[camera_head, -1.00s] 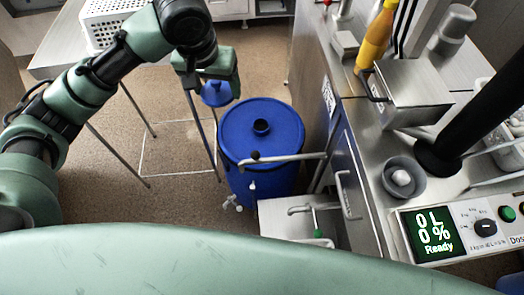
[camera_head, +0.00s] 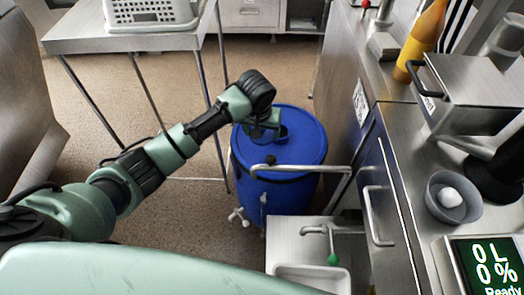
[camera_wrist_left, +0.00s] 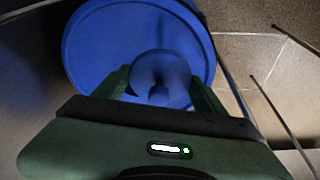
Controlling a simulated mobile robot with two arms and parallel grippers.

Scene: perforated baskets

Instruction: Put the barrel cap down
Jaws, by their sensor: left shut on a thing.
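The large blue barrel (camera_head: 310,150) stands on the floor to the left of the steel counter. My left gripper (camera_head: 268,130) is over the barrel's top, reaching in from the left. In the left wrist view my left gripper (camera_wrist_left: 158,90) is shut on the small round blue barrel cap (camera_wrist_left: 160,68), which sits between its fingers. The barrel's lid (camera_wrist_left: 92,45) shows behind the cap. In the head view the gripper hides most of the cap and the lid's opening. I cannot tell whether the cap touches the lid. My right gripper is not in view.
A bent metal pipe (camera_head: 310,168) crosses in front of the barrel. A small sink (camera_head: 310,277) is in front of it. The steel counter (camera_head: 400,125) bounds the right side. A steel table (camera_head: 75,45) with a white basket (camera_head: 150,12) stands at the back left.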

